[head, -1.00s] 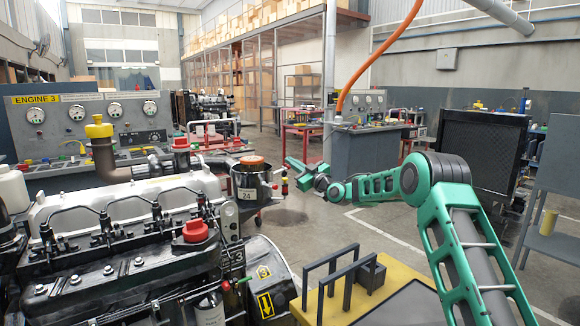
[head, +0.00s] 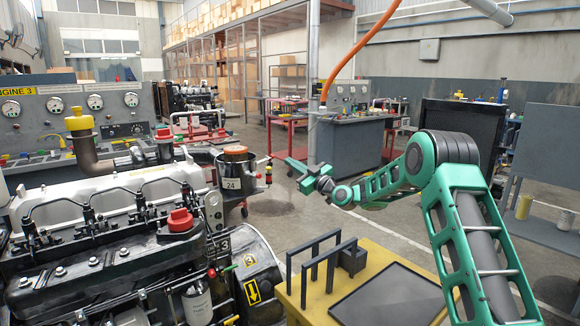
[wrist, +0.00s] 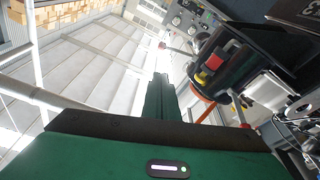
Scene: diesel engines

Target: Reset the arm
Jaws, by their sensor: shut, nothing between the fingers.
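My green arm reaches in from the right of the head view, bent at a large dark joint. My gripper (head: 298,167) is at its far end, in the air to the right of the black canister marked 24 (head: 230,184), and apart from it. The gripper is shut and empty. In the wrist view its green fingers (wrist: 160,98) are together and point up the picture, with a dark canister with red and yellow parts (wrist: 215,65) to their right.
A large diesel engine (head: 110,230) with red and yellow caps fills the left. A yellow cart (head: 370,250) with a black tray and a dark rack stands in front of my arm. A black screen panel (head: 465,135) stands at the right.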

